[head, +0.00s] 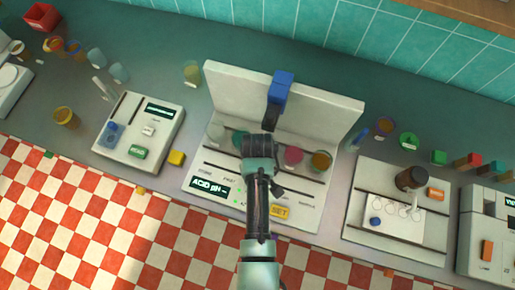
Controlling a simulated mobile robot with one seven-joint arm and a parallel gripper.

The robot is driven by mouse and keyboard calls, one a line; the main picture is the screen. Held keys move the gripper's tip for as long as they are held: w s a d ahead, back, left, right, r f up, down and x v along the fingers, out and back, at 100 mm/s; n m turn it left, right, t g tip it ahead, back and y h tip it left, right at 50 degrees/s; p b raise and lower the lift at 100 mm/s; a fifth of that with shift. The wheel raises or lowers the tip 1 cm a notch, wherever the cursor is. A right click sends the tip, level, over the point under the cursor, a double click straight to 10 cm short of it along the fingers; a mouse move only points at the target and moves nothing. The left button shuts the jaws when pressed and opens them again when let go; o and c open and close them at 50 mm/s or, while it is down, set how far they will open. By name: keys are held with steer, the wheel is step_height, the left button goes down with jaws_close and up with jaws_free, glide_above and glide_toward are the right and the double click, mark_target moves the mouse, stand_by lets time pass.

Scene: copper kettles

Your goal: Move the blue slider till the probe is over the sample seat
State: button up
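The central instrument (228,172) has a tall pale back panel and a small screen reading "ACID" and what looks like "pH". A blue block (281,86), apparently the slider, stands at its back panel with a dark part below it. My gripper (271,122) is over the middle of the instrument, just below the blue block in the picture. Its fingers are not distinct, and I cannot tell whether it touches the block. A teal cup (240,137), a pink cup (293,155) and an amber cup (321,161) sit in a row. My arm hides the row's middle; probe and sample seat are not clearly visible.
A yellow "SET" button (279,212) is at the instrument's front. Another device (357,205) with a brown jar (410,179) stands right. The counter's front edge runs close below them.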

steer(key=shift+c, duration=0.2)
jaws_close()
stand_by(1.3)
